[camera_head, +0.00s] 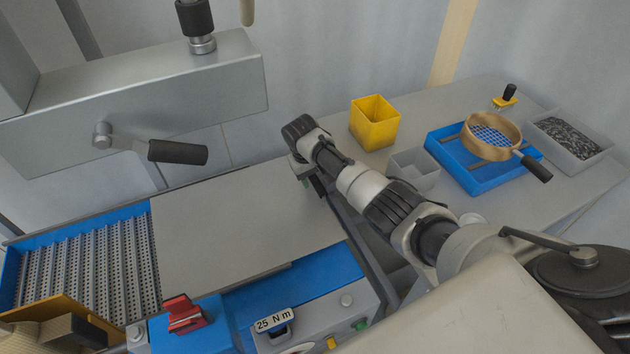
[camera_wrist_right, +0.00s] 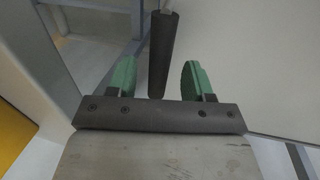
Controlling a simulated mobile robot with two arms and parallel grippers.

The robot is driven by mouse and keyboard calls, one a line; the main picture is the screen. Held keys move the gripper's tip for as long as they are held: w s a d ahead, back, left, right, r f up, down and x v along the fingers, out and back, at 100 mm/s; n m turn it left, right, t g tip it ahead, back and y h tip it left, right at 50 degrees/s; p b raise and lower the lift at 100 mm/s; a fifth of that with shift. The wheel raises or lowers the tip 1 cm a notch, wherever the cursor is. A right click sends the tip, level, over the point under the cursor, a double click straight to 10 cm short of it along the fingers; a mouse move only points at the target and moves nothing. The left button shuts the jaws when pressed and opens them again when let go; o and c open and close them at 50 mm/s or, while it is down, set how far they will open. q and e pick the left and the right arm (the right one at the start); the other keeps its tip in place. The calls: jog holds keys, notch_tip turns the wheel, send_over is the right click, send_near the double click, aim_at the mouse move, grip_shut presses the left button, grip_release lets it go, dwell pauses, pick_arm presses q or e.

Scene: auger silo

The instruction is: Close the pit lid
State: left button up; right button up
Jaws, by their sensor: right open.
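The pit lid appears to be the flat grey panel (camera_head: 245,225) over the right part of the blue-framed pit. The perforated, ribbed pit bed (camera_head: 85,265) shows uncovered to its left. My right gripper (camera_head: 314,186) is at the panel's right edge, pointing down, its tips partly hidden by the wrist. In the right wrist view its green fingers (camera_wrist_right: 158,80) are open, with a dark cylindrical grip (camera_wrist_right: 163,50) showing between them, not clasped. I cannot tell whether this grip belongs to the lid.
A silver housing with a crank handle (camera_head: 177,152) overhangs the upper left. A blue unit with a red switch (camera_head: 183,313) and a "25 N m" label (camera_head: 274,320) stands in front. On the right table are a yellow bin (camera_head: 375,124), a blue tray (camera_head: 460,172) and a sieve (camera_head: 490,137).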

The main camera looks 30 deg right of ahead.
jog(key=shift+d+f, duration=0.1)
jog(key=shift+f, duration=0.5)
jog(key=shift+d+f, duration=0.1)
jog(key=shift+f, duration=0.3)
pick_arm(q)
jog(key=shift+w+d+f, duration=0.1)
jog(key=shift+w+f, duration=0.1)
jog(key=shift+w, duration=0.75)
jog(key=shift+s, duration=0.35)
pick_arm(e)
grip_shut()
